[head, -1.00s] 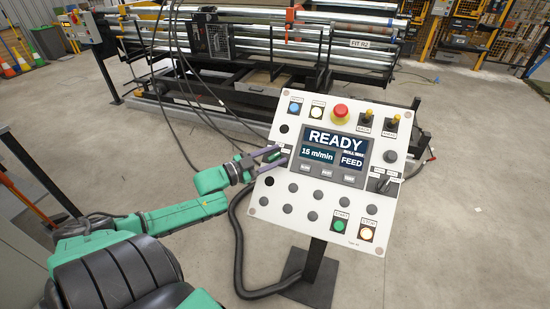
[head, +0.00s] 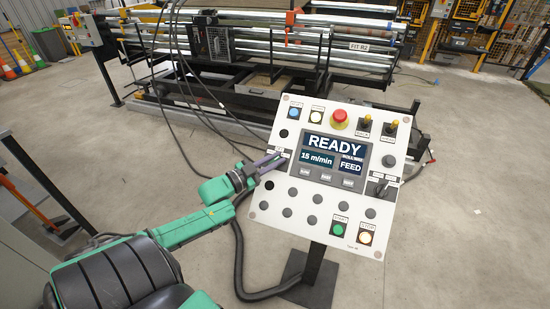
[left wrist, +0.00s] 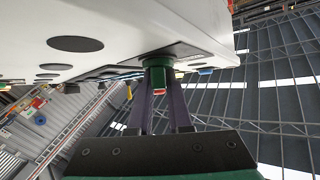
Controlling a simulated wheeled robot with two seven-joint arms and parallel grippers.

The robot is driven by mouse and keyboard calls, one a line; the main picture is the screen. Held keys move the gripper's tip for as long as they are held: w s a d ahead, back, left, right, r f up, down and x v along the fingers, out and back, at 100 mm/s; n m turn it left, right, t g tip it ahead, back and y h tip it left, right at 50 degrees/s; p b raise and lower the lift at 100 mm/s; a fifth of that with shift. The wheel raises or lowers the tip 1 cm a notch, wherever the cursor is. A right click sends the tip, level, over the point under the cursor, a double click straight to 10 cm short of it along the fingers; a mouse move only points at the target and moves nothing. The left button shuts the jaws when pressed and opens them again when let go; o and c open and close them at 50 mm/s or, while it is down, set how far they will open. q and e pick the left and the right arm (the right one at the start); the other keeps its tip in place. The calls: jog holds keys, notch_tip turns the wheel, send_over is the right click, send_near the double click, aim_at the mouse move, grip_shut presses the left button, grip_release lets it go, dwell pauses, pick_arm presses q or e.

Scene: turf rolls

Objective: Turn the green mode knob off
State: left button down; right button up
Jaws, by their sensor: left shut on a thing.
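The white control panel (head: 262,212) stands tilted on a post, with a screen reading READY, 15 m/min and FEED. My left gripper (head: 278,161) reaches its left edge beside the screen. In the left wrist view the green mode knob (left wrist: 158,76) sticks out from the panel face between the purple fingers of my left gripper (left wrist: 160,98). The gripper is shut on it. In the head view the fingers hide the knob, so its pointing direction cannot be told. My right gripper is not in view.
A red emergency button (head: 339,119), a black rotary switch (head: 379,188), and green (head: 338,229) and lit (head: 365,237) buttons sit on the panel. Black cable hangs beside the post (head: 314,268). A roller machine (head: 270,50) stands behind. Floor at right is clear.

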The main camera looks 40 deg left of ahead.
pick_arm(q)
jog(key=n+t+y+p, duration=0.1)
jog(key=n+y+p, duration=0.2)
jog(key=n+y, duration=0.2)
jog(key=shift+r+n, duration=0.15)
jog(key=shift+n, duration=0.25)
jog(key=n+y+p, duration=0.1)
jog(key=n+y, duration=0.2)
jog(key=shift+p, duration=0.3)
jog(key=shift+a+n+y+p, duration=0.1)
jog(key=shift+n+y+p, duration=0.2)
jog(key=shift+n+y, duration=0.65)
jog(key=shift+f+n+y, duration=0.2)
jog(key=shift+n+y, duration=0.05)
jog(key=shift+y, duration=0.1)
jog(key=c, duration=0.8)
grip_release()
jog(key=shift+c, duration=0.2)
jog(key=shift+s, duration=0.15)
